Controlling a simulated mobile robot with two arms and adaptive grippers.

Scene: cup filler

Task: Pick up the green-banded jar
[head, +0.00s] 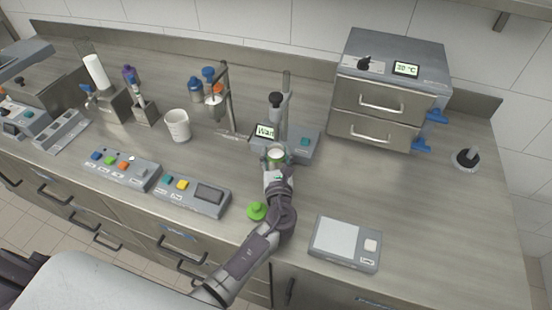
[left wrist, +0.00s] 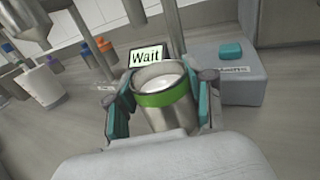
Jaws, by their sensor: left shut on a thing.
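The green-banded jar (head: 276,153) is a small metal jar with white contents, in front of the small machine with the "Wait" screen in the head view. It also shows in the left wrist view (left wrist: 162,112), open at the top, its green band near the rim. My left gripper (head: 277,164) is shut on it, and in the left wrist view its teal-padded fingers (left wrist: 160,103) stand on both sides of the jar. The jar's lower part is hidden by my gripper. I cannot tell whether its base touches anything. My right gripper is not in view.
The "Wait" machine (head: 304,143) with its upright post stands just behind the jar. A green knobbed lid (head: 256,211) lies left of my arm. A scale (head: 345,244) is at front right. A drawer unit (head: 389,95) stands behind right. A white beaker (head: 177,125) is at left.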

